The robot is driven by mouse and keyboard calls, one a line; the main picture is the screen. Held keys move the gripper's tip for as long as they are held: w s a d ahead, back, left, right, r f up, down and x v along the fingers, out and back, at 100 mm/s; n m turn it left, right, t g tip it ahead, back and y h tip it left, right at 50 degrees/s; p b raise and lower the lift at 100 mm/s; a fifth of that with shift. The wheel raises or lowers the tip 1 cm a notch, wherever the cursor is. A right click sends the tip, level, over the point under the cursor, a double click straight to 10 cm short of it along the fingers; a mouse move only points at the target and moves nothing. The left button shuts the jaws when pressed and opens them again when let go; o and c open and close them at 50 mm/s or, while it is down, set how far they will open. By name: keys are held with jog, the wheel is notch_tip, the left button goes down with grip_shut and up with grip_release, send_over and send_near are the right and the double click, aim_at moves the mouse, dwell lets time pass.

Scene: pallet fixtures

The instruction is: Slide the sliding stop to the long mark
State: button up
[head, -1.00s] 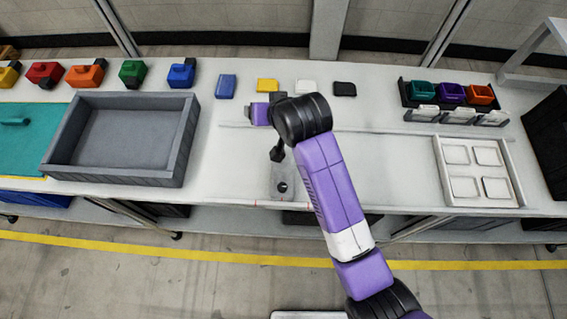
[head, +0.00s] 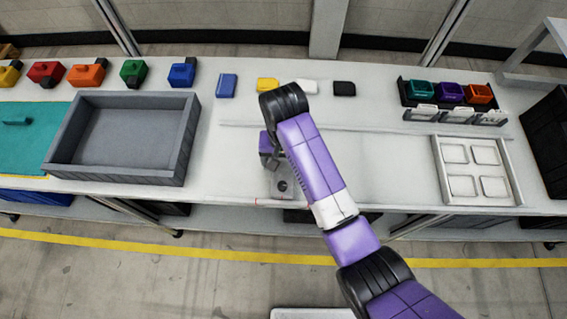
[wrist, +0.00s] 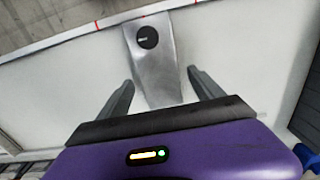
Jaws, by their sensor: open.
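The sliding stop is a grey metal plate (head: 281,189) with a round black knob, at the front edge of the white bench. In the wrist view the plate (wrist: 158,70) runs from the edge strip back between my fingers, its knob at the far end. My gripper (wrist: 160,80) is open, one finger on each side of the plate's near part, with gaps visible. In the head view my arm partly hides the gripper (head: 270,152). Small red marks (wrist: 97,27) show on the edge strip; I cannot tell which is the long mark.
A grey tray (head: 180,150) stands left of the stop. A white tray with several pads (head: 438,160) lies to the right. A thin rail (head: 400,133) runs behind. The bench between stop and white tray is clear.

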jog(key=shift+f, duration=1.05)
jog(key=shift+c, duration=0.3)
grip_shut()
jog(key=shift+w, duration=0.1)
